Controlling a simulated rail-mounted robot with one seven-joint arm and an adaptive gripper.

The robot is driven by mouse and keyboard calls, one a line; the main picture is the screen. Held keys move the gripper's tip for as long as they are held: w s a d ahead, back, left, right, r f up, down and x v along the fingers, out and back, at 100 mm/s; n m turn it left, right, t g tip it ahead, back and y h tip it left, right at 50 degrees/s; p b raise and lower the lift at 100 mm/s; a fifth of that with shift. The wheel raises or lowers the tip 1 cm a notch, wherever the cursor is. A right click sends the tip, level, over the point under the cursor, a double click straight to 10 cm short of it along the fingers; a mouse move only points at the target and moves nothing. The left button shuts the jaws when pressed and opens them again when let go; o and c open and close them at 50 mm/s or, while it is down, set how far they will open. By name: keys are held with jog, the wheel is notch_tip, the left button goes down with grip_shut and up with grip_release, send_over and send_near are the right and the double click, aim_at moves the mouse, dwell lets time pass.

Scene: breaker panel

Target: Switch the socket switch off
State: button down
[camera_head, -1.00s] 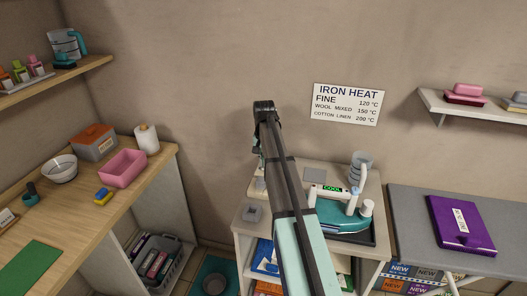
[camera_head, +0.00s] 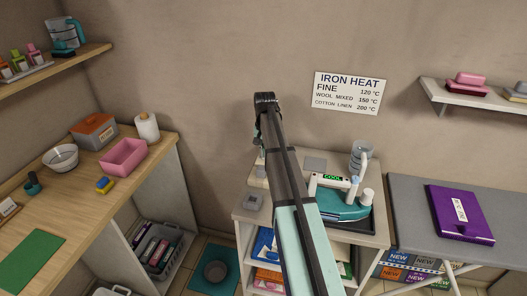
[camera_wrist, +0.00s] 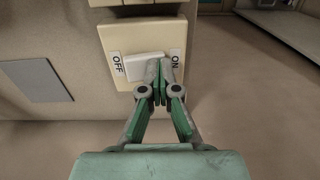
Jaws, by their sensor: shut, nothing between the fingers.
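The socket switch (camera_wrist: 143,67) is a white rocker on a cream plate (camera_wrist: 148,38), with OFF printed at its left and ON at its right in the wrist view. My gripper (camera_wrist: 164,68) is shut and empty, with its fingertips at the ON end of the rocker, overlapping its right edge. Whether they touch it, I cannot tell. The rocker looks slightly tilted, but which side is pressed in is unclear. In the head view my arm blocks the switch and most of the gripper.
A teal iron (camera_head: 340,206) stands on the white cabinet (camera_head: 243,221), with a COOL display (camera_head: 332,178) beside it. A grey flat panel (camera_wrist: 37,80) lies left of the switch plate. The grey board (camera_head: 405,220) with a purple box (camera_head: 462,213) is at right.

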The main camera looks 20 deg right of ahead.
jog(key=shift+s+d+r, duration=0.3)
jog(key=shift+s+d, duration=0.1)
jog(key=shift+d, duration=0.1)
jog(key=shift+r+p, duration=0.1)
jog(key=shift+p, duration=0.2)
jog(key=r+p, duration=0.2)
jog(key=r, duration=0.1)
jog(key=r+p, duration=0.1)
jog(key=shift+w+a+r, duration=0.35)
jog(key=shift+w+a+r+b, duration=0.15)
jog(key=shift+w+r+b, duration=0.1)
jog(key=shift+b, duration=0.5)
notch_tip(320, 180, up, 8)
jog(key=a+b, duration=0.1)
jog(key=b, duration=0.1)
jog(key=shift+w+a+r, duration=0.15)
jog(key=shift+w, duration=0.2)
